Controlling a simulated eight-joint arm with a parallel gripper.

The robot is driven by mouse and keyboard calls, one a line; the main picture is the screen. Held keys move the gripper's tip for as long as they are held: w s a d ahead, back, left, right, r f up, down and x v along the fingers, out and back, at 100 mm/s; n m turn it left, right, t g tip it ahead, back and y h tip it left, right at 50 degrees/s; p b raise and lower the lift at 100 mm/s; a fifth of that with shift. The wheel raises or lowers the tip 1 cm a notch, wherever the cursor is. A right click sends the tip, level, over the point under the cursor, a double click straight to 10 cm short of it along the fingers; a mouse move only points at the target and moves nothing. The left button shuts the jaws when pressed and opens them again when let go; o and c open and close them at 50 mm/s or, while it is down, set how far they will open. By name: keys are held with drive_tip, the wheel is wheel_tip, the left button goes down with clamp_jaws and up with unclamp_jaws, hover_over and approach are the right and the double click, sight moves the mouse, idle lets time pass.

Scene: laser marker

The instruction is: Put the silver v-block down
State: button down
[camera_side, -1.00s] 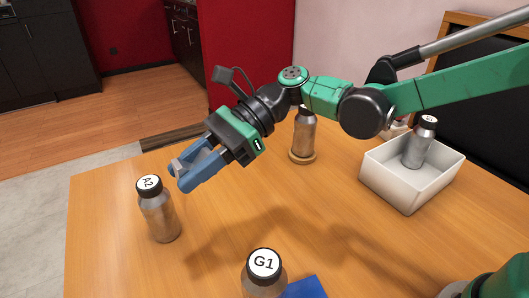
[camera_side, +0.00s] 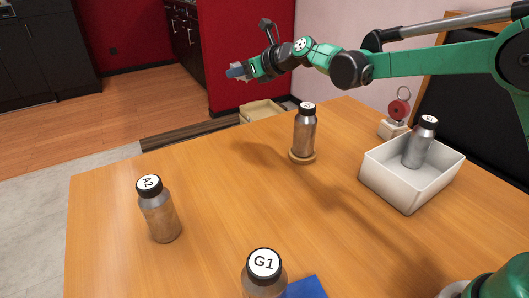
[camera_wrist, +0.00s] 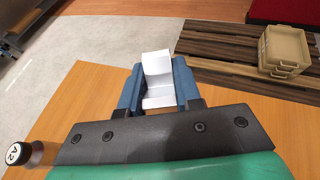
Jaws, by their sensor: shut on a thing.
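The silver v-block (camera_wrist: 157,75) is held between the blue fingers of my gripper (camera_wrist: 158,88) in the wrist view. In the side view my gripper (camera_side: 237,72) is raised high near the far edge of the table, with the v-block (camera_side: 233,77) small at its tip. The gripper is shut on the block and apart from the table (camera_side: 225,215). The lower part of the block is partly hidden by the gripper body in the wrist view.
Bottle A2 (camera_side: 159,212) stands at the left, and bottle G1 (camera_side: 263,275) stands at the front by a blue mat (camera_side: 306,288). Another bottle (camera_side: 304,132) stands on a round wooden base. A white bin (camera_side: 405,190) holds a bottle. Tan crates (camera_wrist: 284,50) sit beyond the table.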

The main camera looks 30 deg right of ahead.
sight(246, 153)
wheel_tip(246, 153, down, 20)
drive_tip(key=shift+d+r, duration=0.1)
drive_tip(key=shift+r, duration=0.15)
drive_tip(key=shift+f, duration=0.1)
drive_tip(key=c, duration=0.6)
unclamp_jaws()
